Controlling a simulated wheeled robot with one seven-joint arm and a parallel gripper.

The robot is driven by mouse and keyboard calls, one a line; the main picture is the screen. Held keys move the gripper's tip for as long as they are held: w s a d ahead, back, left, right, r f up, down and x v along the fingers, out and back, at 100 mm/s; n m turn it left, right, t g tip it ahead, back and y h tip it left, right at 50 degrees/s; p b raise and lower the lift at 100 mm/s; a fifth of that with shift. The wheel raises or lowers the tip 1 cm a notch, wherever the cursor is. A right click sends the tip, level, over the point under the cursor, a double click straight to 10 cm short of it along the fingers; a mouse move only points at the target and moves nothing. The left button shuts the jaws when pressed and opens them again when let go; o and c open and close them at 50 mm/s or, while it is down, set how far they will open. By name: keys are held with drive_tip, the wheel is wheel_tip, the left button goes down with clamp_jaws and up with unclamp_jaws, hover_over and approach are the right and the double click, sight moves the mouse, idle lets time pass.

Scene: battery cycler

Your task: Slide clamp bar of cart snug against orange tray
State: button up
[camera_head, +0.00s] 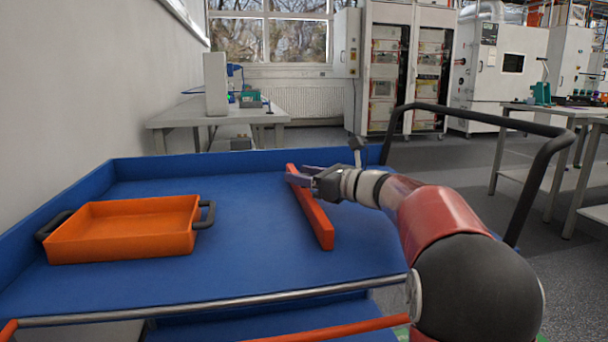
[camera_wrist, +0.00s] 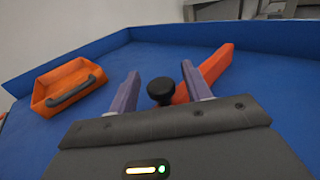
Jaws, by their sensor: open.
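The orange tray (camera_head: 125,230) with dark handles lies on the left part of the cart's blue deck (camera_head: 240,250); it also shows at the left of the wrist view (camera_wrist: 68,83). The clamp bar (camera_head: 313,218), a long red-orange bar, lies to the right of the tray with a wide strip of bare deck between them. It also shows in the wrist view (camera_wrist: 214,66), partly hidden by a finger. My gripper (camera_head: 299,175) is open at the bar's far part. In the wrist view, a black knob (camera_wrist: 161,89) appears between its fingers (camera_wrist: 160,70), apart from both.
The cart has raised blue walls (camera_head: 200,163) at the back and left, a metal rail (camera_head: 220,305) in front and a black push handle (camera_head: 480,115) at right. The deck between tray and bar is clear. Benches and cabinets stand farther off.

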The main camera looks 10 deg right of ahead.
clamp_jaws()
drive_tip(key=shift+a+f+b, duration=0.1)
drive_tip(key=shift+a+b, duration=0.3)
drive_tip(key=shift+a, duration=0.1)
drive_tip(key=a+b, duration=0.5)
drive_tip(key=a, duration=1.2)
drive_tip(key=shift+a, duration=0.3)
unclamp_jaws()
drive_tip(key=shift+b+v, duration=0.55)
drive_tip(key=shift+v, duration=3.35)
